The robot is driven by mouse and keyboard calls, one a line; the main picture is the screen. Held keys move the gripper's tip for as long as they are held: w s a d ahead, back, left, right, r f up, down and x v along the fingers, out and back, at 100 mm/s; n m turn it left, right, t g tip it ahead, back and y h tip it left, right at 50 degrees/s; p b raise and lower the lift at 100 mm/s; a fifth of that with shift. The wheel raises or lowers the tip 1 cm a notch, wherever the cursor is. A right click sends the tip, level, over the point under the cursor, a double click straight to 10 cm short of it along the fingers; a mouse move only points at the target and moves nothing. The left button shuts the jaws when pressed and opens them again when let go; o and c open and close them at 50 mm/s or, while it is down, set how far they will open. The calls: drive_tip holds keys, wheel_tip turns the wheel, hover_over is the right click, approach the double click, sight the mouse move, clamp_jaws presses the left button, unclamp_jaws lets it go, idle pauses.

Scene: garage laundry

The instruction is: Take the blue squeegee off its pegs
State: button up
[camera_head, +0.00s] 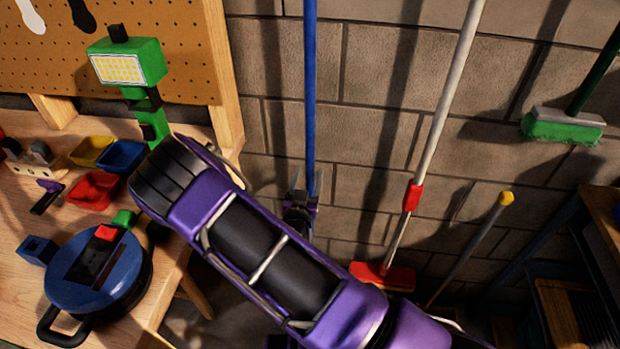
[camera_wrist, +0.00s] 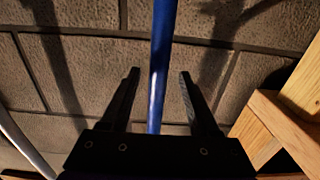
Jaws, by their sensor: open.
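The blue squeegee's long handle (camera_head: 310,90) hangs upright in front of the block wall, and its upper end runs out of the top of the head view. In the wrist view the blue handle (camera_wrist: 161,60) passes between the two black fingers of my gripper (camera_wrist: 158,85). The fingers are open, with a gap on each side of the handle. In the head view my gripper (camera_head: 303,185) is at the handle, and my purple arm hides what is below. The squeegee's head and its pegs are not visible.
A white pole with a red head (camera_head: 382,276) and a yellow-capped stick (camera_head: 480,235) lean right of the handle. A green brush (camera_head: 563,126) hangs farther right. A wooden workbench (camera_head: 22,285) with a green lamp (camera_head: 127,62), bins and a blue round device (camera_head: 75,275) stands left.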

sight(312, 163)
drive_tip(key=w, duration=0.2)
drive_tip(key=w+d, duration=0.1)
drive_tip(key=w, duration=0.1)
drive_tip(key=shift+w+r, duration=0.2)
drive_tip(key=shift+w, duration=0.15)
clamp_jaws()
drive_tip(key=shift+r, duration=0.1)
idle(1.0)
